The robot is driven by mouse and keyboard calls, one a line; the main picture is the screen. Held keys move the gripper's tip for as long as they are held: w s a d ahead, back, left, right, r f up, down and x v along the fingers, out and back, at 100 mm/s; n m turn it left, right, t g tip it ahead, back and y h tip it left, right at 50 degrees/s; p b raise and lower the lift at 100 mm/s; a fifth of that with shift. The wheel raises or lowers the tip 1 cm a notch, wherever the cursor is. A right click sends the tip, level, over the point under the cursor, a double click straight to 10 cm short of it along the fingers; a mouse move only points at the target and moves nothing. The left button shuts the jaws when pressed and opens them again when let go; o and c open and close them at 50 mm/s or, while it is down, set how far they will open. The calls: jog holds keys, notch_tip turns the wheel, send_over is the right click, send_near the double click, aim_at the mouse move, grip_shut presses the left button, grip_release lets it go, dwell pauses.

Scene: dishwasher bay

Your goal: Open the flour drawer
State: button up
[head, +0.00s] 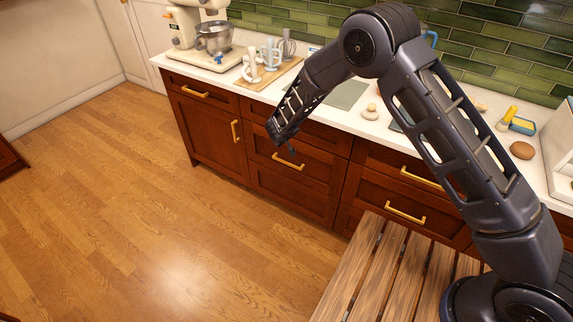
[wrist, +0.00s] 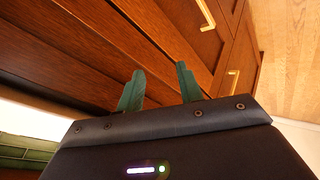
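Dark red-brown cabinets with brass handles run under the counter; no drawer shows a readable flour label. In the head view, the middle column has a top drawer (head: 318,134) partly hidden behind my gripper, and a drawer below with a brass handle (head: 288,162). The drawers in view look closed. My gripper (head: 280,140) hangs in front of the middle column's top drawer. In the wrist view, its two green fingers (wrist: 159,82) are apart with nothing between them. The wood front lies beyond them, with one brass handle (wrist: 205,14) at upper right and another (wrist: 231,80) lower down.
The left cabinet has a drawer handle (head: 195,92) and a door handle (head: 235,131). Right-hand drawers have handles (head: 421,180). A slatted wooden surface (head: 358,272) stands at the front. A mixer (head: 205,38) and mugs (head: 270,55) stand on the counter. The floor at left is clear.

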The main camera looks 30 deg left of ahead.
notch_tip(320, 180, down, 15)
jog(key=n+t, duration=0.3)
jog(key=t, duration=0.1)
jog(key=n+t+y, duration=0.4)
jog(key=n, duration=0.2)
send_near(286, 163)
jog(key=x, duration=1)
jog(key=shift+w+f, duration=0.25)
jog(key=shift+c, duration=0.3)
grip_shut()
